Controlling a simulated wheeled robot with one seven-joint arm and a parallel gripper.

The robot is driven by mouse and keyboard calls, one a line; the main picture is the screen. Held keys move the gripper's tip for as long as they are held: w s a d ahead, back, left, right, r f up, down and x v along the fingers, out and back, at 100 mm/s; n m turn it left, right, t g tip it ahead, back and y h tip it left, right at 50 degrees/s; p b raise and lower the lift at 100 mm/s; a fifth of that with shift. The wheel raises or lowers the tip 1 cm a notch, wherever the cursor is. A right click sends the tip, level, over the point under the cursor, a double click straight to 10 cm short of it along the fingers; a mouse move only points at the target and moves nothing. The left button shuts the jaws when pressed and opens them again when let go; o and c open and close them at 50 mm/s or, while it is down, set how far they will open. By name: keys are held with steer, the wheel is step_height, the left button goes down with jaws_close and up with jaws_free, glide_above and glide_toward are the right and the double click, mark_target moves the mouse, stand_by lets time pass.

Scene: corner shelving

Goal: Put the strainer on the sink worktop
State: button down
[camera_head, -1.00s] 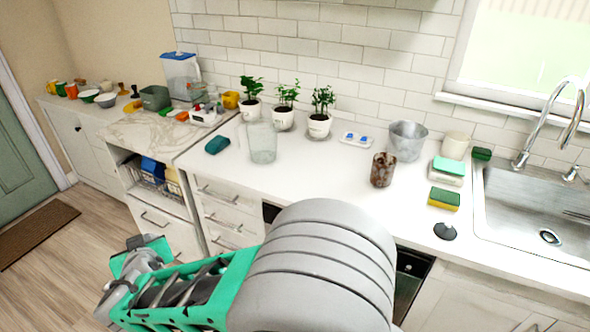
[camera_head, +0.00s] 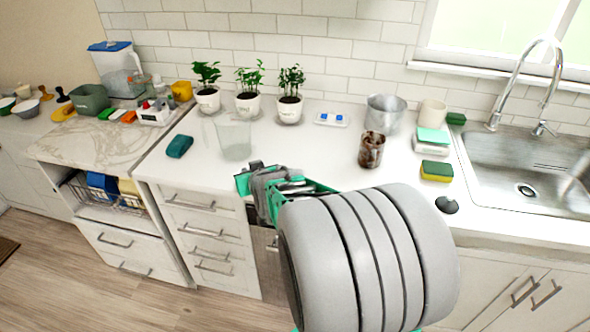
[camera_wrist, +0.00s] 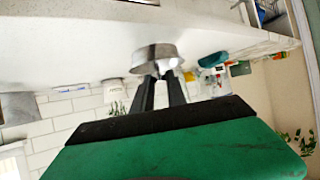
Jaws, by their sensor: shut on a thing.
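The strainer (camera_wrist: 157,57), a small silvery round cup, is between the fingertips of my gripper (camera_wrist: 160,78) in the wrist view. The gripper is shut on it. In the head view my gripper is low over the front edge of the white worktop, left of my large grey arm link, and the strainer cannot be made out there. The sink worktop (camera_head: 397,163) runs along the wall to the steel sink (camera_head: 530,175) at the right.
A clear glass container (camera_head: 233,138), teal object (camera_head: 179,146), brown jar (camera_head: 371,150), metal pot (camera_head: 384,113), sponge (camera_head: 436,171) and dark stopper (camera_head: 447,205) stand on the worktop. Potted plants (camera_head: 248,104) line the wall. The middle of the worktop is clear.

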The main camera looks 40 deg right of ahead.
steer(key=s+d+r+n+y+b, duration=0.1)
steer(key=s+d+r, duration=0.4)
steer(key=s+d, duration=0.45)
steer(key=s+d+r+n+y+b, duration=0.1)
steer(key=s+d+r+b, duration=0.1)
steer(key=s+d+r, duration=0.5)
steer(key=shift+y, duration=0.3)
steer(key=w+f+p, duration=0.1)
steer(key=w+f, duration=0.2)
steer(key=f, duration=0.1)
steer(key=w+d+f, duration=0.1)
steer(key=w+f, duration=0.2)
steer(key=w, duration=0.1)
steer(key=w+f+p, duration=0.1)
steer(key=w+f, duration=0.2)
steer(key=f, duration=0.1)
steer(key=shift+w+d+f+p, duration=0.15)
steer(key=shift+f+p, duration=0.15)
steer(key=shift+f, duration=0.05)
step_height(320, 180, down, 3)
steer(key=shift+w+r+p, duration=0.1)
steer(key=shift+w+p, duration=0.05)
steer(key=shift+p, duration=0.3)
steer(key=shift+f, duration=0.3)
steer(key=shift+d+f, duration=0.1)
